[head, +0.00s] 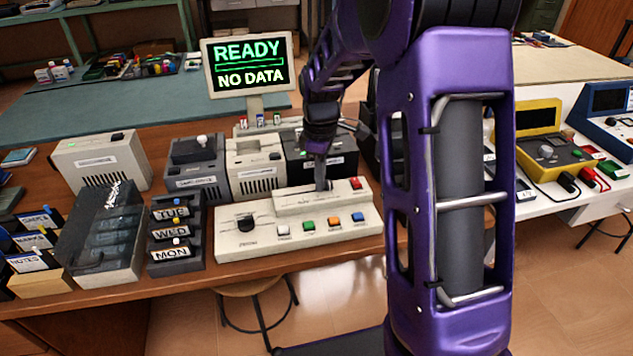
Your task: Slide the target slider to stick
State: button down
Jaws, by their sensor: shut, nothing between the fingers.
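A beige control console (360,241) stands on the wooden desk. It has a raised block (290,203) along its back and a row of coloured buttons in front. My gripper (322,184) is shut and points down at the top of this raised block, left of a red switch (355,183). No slider handle shows clearly; one may be hidden behind my fingers. I cannot tell whether the fingertips touch the block. A black knob (245,223) sits at the console's left. The lettering on the console is too small to read.
A monitor (249,65) reading "READY NO DATA" stands behind the console. Grey and beige boxes (195,169) line up behind it. A rack labelled TUE, WED, MON (174,233) and a clear-lidded box (104,236) stand at left. My purple arm blocks the view at right.

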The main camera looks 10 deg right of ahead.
jog(key=shift+a, duration=0.2)
dwell(0.5)
jog(key=shift+r, duration=0.15)
notch_tip(320, 180, up, 7)
jog(key=p, duration=0.6)
